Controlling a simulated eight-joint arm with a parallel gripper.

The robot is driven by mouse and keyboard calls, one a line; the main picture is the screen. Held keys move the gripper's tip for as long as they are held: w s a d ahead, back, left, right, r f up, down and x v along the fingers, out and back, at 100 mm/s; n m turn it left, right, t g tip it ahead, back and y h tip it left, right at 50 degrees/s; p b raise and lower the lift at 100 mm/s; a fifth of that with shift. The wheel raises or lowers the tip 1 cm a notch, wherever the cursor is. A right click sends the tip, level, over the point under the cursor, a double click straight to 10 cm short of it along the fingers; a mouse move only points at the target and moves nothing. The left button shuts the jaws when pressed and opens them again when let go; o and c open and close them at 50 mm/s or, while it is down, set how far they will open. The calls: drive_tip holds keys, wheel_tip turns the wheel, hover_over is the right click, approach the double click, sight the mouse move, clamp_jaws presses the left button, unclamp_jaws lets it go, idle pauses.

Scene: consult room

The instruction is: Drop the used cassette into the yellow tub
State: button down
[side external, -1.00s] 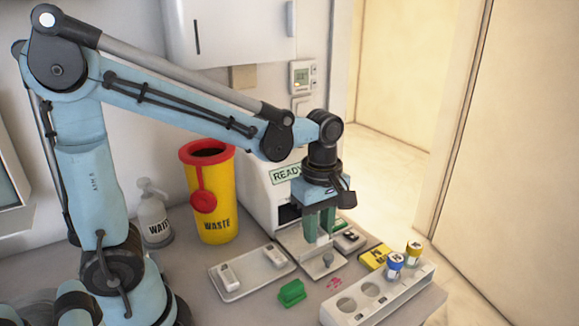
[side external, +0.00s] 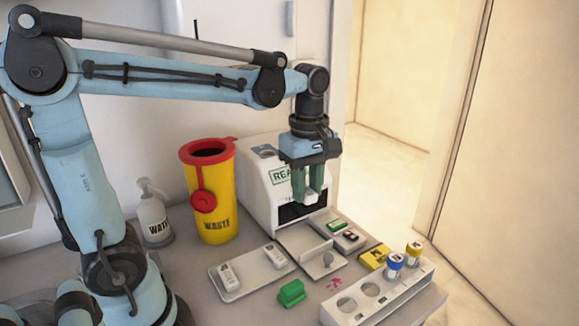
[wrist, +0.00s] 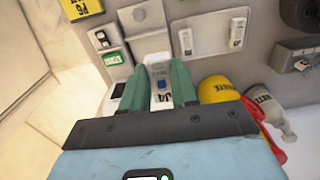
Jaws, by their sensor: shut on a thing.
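My gripper (side external: 308,194) is raised in front of the white READY machine (side external: 258,195), with its green fingers pointing down. It is shut on a small white cassette (side external: 310,198), held above the machine's pulled-out drawer (side external: 298,238). In the wrist view the cassette (wrist: 161,97) shows between the fingers, with a dark window and blue marking. The yellow tub (side external: 214,218), marked WASTE, stands left of the machine. Its red-rimmed top is open, and its red lid disc hangs on the front. The tub shows partly in the wrist view (wrist: 213,89), right of the fingers.
A pale tray (side external: 235,291) holds two white cassettes in front of the tub. A green block (side external: 291,292), a yellow box (side external: 374,256) and a white rack (side external: 385,297) with capped tubes lie at right front. A water bottle (side external: 154,218) stands left of the tub.

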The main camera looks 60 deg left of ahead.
drive_tip(key=s+a+r, duration=0.6)
drive_tip(key=a+r, duration=0.3)
drive_tip(key=s+a+r, duration=0.6)
drive_tip(key=a+r, duration=0.2)
drive_tip(key=shift+a+f, duration=0.15)
drive_tip(key=shift+f, duration=2.8)
drive_tip(key=c, duration=0.8)
unclamp_jaws()
drive_tip(key=shift+r, duration=0.1)
wheel_tip(320, 180, up, 12)
